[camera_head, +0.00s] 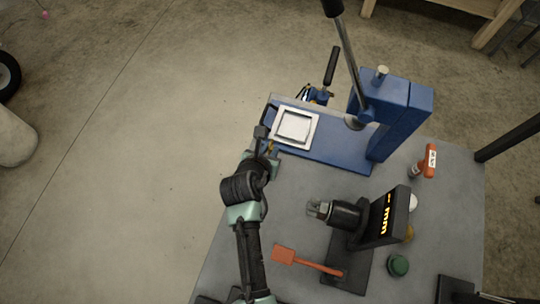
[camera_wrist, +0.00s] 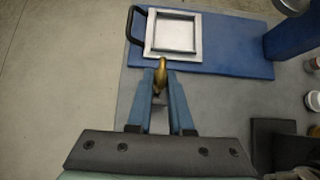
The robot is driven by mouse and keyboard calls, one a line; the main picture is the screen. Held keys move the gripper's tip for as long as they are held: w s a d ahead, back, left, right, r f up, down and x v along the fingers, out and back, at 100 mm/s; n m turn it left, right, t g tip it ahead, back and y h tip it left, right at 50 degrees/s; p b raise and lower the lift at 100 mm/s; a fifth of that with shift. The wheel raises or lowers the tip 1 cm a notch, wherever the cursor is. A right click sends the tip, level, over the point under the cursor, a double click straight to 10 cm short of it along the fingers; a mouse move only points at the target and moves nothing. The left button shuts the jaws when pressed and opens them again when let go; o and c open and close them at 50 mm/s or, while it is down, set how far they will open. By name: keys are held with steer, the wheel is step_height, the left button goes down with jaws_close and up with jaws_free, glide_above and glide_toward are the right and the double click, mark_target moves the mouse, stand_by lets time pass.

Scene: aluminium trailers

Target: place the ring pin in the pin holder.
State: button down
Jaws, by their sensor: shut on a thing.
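My gripper (camera_head: 268,152) is at the near left edge of the blue press base (camera_head: 330,158). In the wrist view my gripper (camera_wrist: 160,86) is shut on a small brass-coloured piece, which looks like the ring pin (camera_wrist: 161,68). The piece sticks out past the fingertips, close to the near edge of a silver square frame (camera_wrist: 150,47). In the head view only a speck of brass shows by the fingers. Whether the piece touches the base or is above it is unclear. I cannot tell for sure which part is the pin holder.
The silver frame (camera_head: 314,131) lies on the blue base, with a black handle (camera_wrist: 134,20) at its left. A blue press column (camera_head: 402,125) with a long lever stands right.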

steer(key=shift+f, duration=2.15)
steer(key=shift+f, duration=0.2)
steer(key=c, duration=0.8)
jaws_free()
